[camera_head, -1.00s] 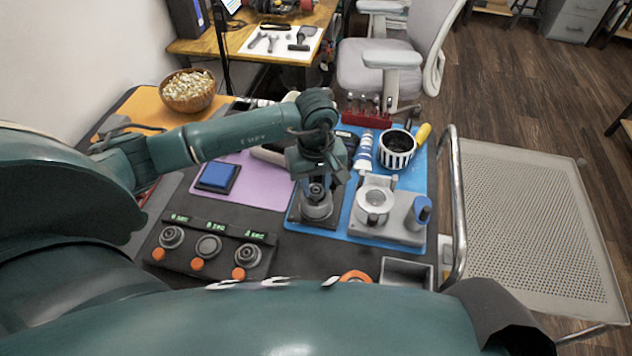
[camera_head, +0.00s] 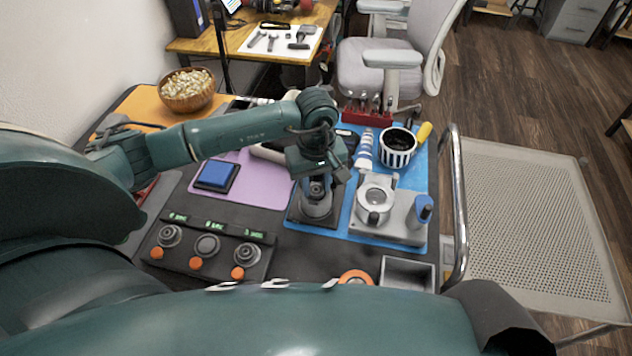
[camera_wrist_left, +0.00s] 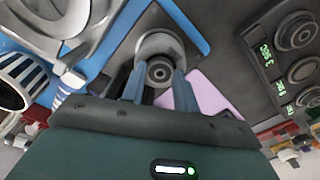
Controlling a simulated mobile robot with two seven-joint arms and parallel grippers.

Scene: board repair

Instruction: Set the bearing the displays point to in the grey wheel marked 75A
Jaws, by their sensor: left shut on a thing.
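My left gripper (camera_head: 317,178) points down over a grey round wheel (camera_head: 316,206) on a dark square plate near the middle of the table. In the left wrist view its two blue-grey fingers (camera_wrist_left: 160,88) are shut on a small ring-shaped bearing (camera_wrist_left: 160,71) at the mouth of the wheel (camera_wrist_left: 160,44). I cannot tell whether the bearing is fully seated, and no 75A mark is readable. My right gripper is not visible.
A grey press-like fixture (camera_head: 392,214) with a blue knob stands just right of the wheel on a blue mat. A striped cup (camera_head: 397,147), a blue pad (camera_head: 216,175) and an empty grey tray (camera_head: 407,272) are nearby. A metal rail (camera_head: 461,210) edges the right side.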

